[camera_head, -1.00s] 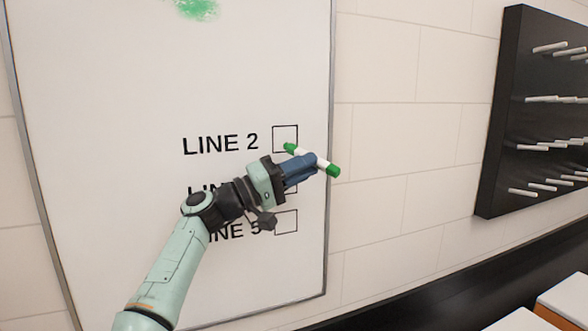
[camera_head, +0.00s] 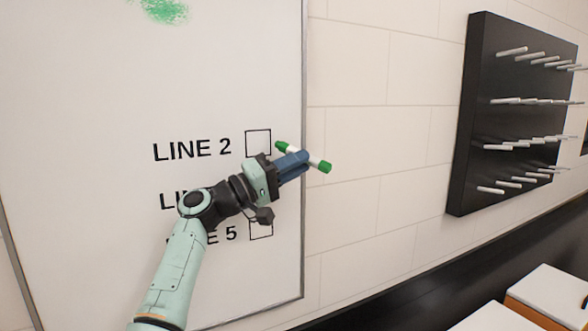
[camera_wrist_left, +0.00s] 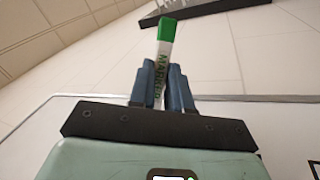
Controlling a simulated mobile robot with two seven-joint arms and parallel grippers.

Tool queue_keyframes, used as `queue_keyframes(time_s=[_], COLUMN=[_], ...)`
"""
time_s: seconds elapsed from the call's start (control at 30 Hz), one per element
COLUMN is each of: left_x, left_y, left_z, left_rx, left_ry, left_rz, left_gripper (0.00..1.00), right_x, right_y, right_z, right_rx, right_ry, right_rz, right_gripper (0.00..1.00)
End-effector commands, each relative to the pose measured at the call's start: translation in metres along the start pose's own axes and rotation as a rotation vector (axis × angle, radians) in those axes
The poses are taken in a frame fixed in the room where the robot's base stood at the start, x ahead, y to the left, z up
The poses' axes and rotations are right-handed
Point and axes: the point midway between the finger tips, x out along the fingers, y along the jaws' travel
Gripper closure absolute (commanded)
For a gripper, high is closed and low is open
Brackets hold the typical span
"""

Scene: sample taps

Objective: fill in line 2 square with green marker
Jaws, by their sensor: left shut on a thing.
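My left gripper (camera_head: 295,163) is shut on the green marker (camera_head: 319,164), a white-bodied pen with green ends. In the head view its green tip end points up and left, beside the right edge of the LINE 2 square (camera_head: 258,143). Whether the tip touches the board cannot be told. The square's inside looks blank. In the left wrist view the marker (camera_wrist_left: 164,62) stands between the two blue fingers, lettering on its body. The whiteboard (camera_head: 90,100) carries printed line labels; my left arm covers part of the middle one. My right gripper is not in view.
A green scribble (camera_head: 165,10) is at the top of the board. The LINE 5 square (camera_head: 261,228) is below my gripper. A black panel with several pegs (camera_head: 480,110) hangs on the right wall. White-topped boxes (camera_head: 550,292) stand at lower right.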

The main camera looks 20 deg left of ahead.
Motion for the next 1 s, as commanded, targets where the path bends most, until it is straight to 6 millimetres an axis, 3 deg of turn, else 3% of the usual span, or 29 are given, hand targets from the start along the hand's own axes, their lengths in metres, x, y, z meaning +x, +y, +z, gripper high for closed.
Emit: queue_keyframes(time_s=[0.23, 1.0], left_x=[-0.004, -0.053], left_y=[0.002, 0.016], left_z=[-0.002, -0.010], left_rx=[-0.001, -0.001], left_ry=[0.002, 0.002], left_rz=[-0.002, -0.001], left_gripper=[1.00, 1.00], right_x=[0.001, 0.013], right_y=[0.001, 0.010], right_z=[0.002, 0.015], right_rx=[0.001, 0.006], right_ry=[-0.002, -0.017], right_rz=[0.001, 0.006], right_gripper=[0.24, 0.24])
